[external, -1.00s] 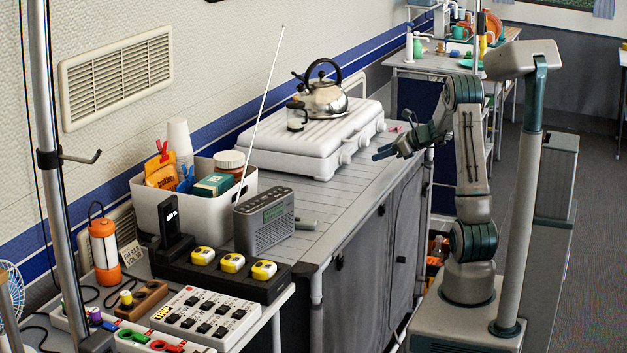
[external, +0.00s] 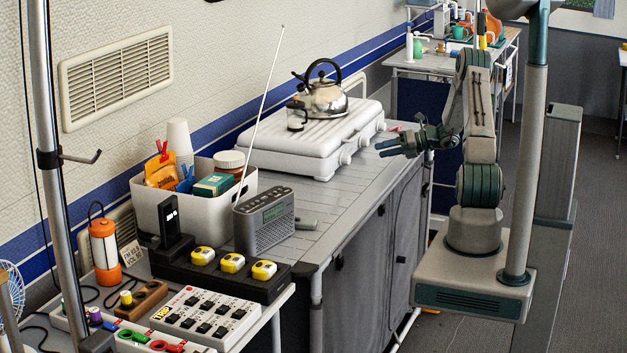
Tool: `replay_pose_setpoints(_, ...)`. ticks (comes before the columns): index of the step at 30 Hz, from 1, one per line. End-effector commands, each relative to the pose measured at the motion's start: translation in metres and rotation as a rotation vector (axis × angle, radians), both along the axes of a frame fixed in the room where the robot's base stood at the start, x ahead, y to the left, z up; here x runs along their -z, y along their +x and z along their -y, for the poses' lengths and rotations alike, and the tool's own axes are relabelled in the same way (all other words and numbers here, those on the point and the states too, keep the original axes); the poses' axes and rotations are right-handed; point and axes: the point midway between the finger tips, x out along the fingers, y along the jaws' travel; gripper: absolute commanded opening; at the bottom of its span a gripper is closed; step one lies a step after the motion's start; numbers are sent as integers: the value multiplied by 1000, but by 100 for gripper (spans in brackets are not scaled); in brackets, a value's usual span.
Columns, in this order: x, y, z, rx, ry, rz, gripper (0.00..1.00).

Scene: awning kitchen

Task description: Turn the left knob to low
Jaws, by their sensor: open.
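A white camping stove (external: 315,140) stands on the slatted counter. Its knobs are on the front side facing my arm; one knob (external: 345,158) shows near the left part of that side, and another knob (external: 380,126) shows toward its far right end. Their settings are too small to read. My gripper (external: 382,149) is open and empty, at about the counter's front edge to the right of the stove, apart from the knobs. Its fingers point left toward the stove.
A grey radio (external: 264,222) with a long antenna and a white bin (external: 217,210) are on the near left. The counter strip (external: 370,183) before the stove is mostly clear.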

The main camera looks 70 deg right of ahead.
Motion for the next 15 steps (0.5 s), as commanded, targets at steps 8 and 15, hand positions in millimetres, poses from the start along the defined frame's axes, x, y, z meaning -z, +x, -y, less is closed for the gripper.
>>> replay_pose_setpoints(8,17,57,-16,-3,0,0,51)
replay_pose_setpoints(15,28,92,-25,-2,-1,0,51)
